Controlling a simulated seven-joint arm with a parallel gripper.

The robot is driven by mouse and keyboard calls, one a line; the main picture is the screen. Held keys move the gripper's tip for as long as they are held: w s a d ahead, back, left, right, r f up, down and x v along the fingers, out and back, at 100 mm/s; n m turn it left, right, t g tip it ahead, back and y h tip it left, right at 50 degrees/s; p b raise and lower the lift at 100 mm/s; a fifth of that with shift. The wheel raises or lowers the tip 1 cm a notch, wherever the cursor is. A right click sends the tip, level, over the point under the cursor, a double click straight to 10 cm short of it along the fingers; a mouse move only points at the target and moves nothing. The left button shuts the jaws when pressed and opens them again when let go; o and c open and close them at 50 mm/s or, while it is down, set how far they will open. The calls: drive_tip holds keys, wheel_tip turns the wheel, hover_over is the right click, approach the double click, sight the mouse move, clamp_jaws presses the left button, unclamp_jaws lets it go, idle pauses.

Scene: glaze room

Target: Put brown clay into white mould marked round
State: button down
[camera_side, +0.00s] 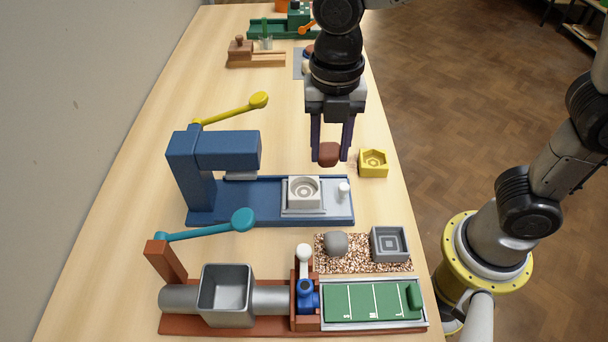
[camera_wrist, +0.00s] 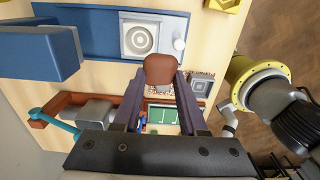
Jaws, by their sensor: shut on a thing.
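My gripper (camera_side: 331,154) points down and is shut on a lump of brown clay (camera_side: 329,153), held above the table near the yellow mould. In the wrist view the clay (camera_wrist: 160,69) sits between the two fingertips. The white mould (camera_side: 304,191) has a round ringed hollow and sits on the slide of the blue press (camera_side: 215,165), below and left of the clay in the side view. It also shows in the wrist view (camera_wrist: 127,37), beyond the clay. The hollow looks empty.
A yellow mould (camera_side: 373,163) stands just right of the clay. A grey clay lump (camera_side: 336,244) and a grey square mould (camera_side: 390,244) lie on a speckled mat (camera_side: 352,262). A red-brown extruder (camera_side: 240,325) with a green bed (camera_side: 365,302) is in front. The press's yellow lever (camera_side: 232,109) is raised.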

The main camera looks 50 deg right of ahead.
drive_tip(key=w+f, duration=0.1)
drive_tip(key=w+a+f, duration=0.1)
drive_tip(key=f, duration=0.1)
drive_tip(key=w+f, duration=0.1)
drive_tip(key=shift+w+a+f, duration=0.15)
drive_tip(key=shift+a+f, duration=0.25)
drive_tip(key=shift+w+a+f, duration=0.1)
drive_tip(key=shift+f, duration=0.8)
drive_tip(key=shift+w+a+f, duration=0.1)
drive_tip(key=shift+f, duration=0.8)
drive_tip(key=shift+d+f, duration=0.1)
drive_tip(key=shift+f, duration=0.25)
drive_tip(key=shift+c, duration=2.3)
unclamp_jaws()
